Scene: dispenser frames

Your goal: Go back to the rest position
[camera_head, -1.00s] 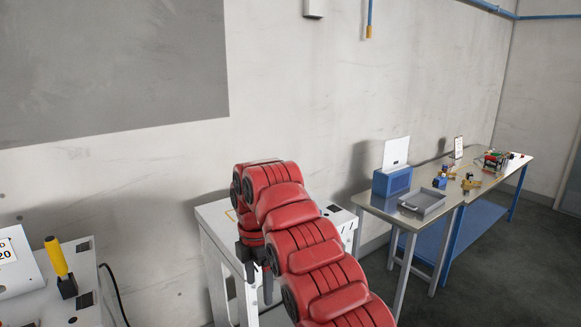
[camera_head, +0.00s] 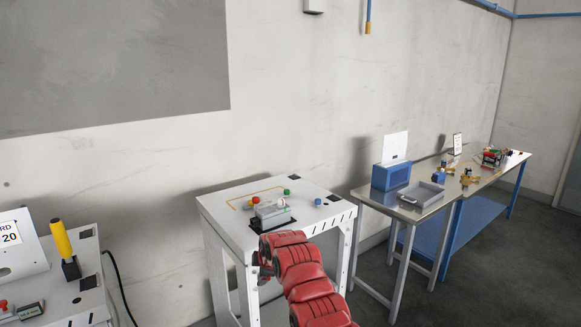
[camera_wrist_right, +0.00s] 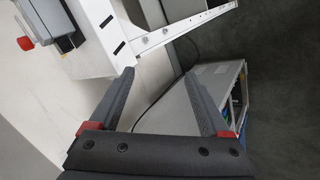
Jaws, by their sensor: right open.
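My right arm (camera_head: 305,283) is red and comes up from the bottom of the head view, in front of a white machine stand. Its gripper is hidden in the head view. In the right wrist view my right gripper (camera_wrist_right: 165,100) is open, with two dark fingers apart and nothing between them. The white stand's edge (camera_wrist_right: 150,45) lies just beyond the fingers. My left gripper is not in view.
The white stand (camera_head: 215,212) carries a grey device (camera_head: 271,214) and coloured buttons. At left is another white unit with a yellow handle (camera_head: 62,240). At right, a metal table (camera_head: 395,208) holds a grey tray (camera_head: 421,194) and blue box (camera_head: 391,175).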

